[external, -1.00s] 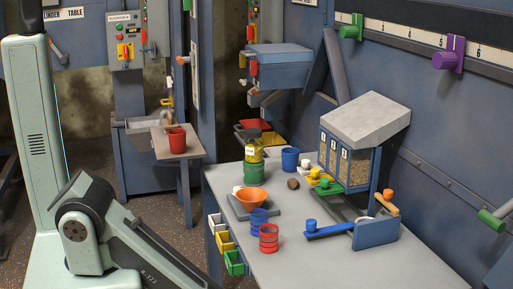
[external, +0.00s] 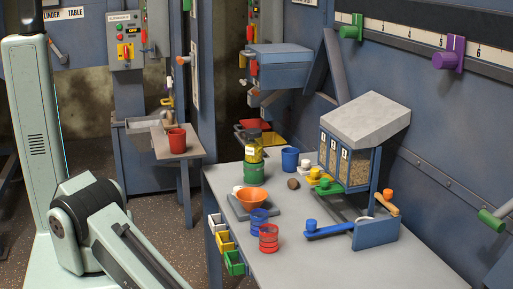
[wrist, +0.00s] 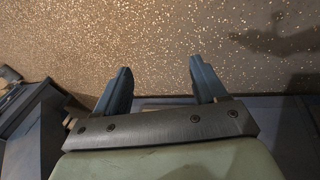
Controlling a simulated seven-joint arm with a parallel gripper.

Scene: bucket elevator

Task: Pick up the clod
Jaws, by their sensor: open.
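The clod appears to be the small brown lump (external: 293,183) on the grey table, between the blue cup and the green container in the external view. It does not show in the wrist view. My gripper (wrist: 160,85) shows in the wrist view with its two fingers wide apart and nothing between them. It faces the speckled floor, away from the tabletop. In the external view my gripper is out of frame; only my arm links show at the lower left.
On the table (external: 330,265) stand a blue cup (external: 290,159), a green container (external: 254,173), an orange bowl (external: 252,199), blue and red cups (external: 268,238) and a hopper (external: 350,150). A red cup (external: 177,141) sits on a side shelf. The table's front right is clear.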

